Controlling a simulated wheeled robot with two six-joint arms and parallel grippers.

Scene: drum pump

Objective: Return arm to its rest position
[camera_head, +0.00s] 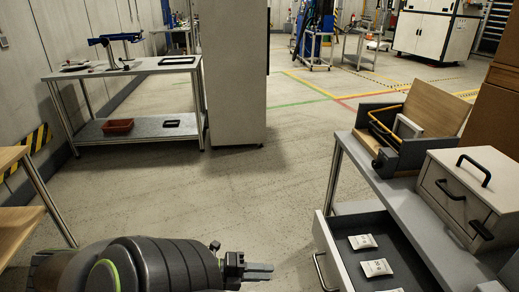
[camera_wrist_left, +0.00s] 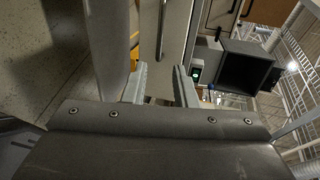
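My left arm (camera_head: 150,265) reaches in from the bottom left of the head view, dark grey with a green ring. Its gripper (camera_head: 259,271) points right, over bare floor. In the left wrist view the two grey fingers (camera_wrist_left: 160,87) stand apart with nothing between them, so the gripper is open and empty. It is apart from the open drawer to its right. My right arm and gripper are not in view.
The open drawer (camera_head: 328,254) holds several white packets. Above it, a grey bench (camera_head: 357,151) carries an open wooden-lidded box (camera_head: 387,152) and a small drawer cabinet (camera_head: 440,205). A workbench (camera_head: 140,69) stands far left beside a grey pillar (camera_head: 232,90). The middle floor is clear.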

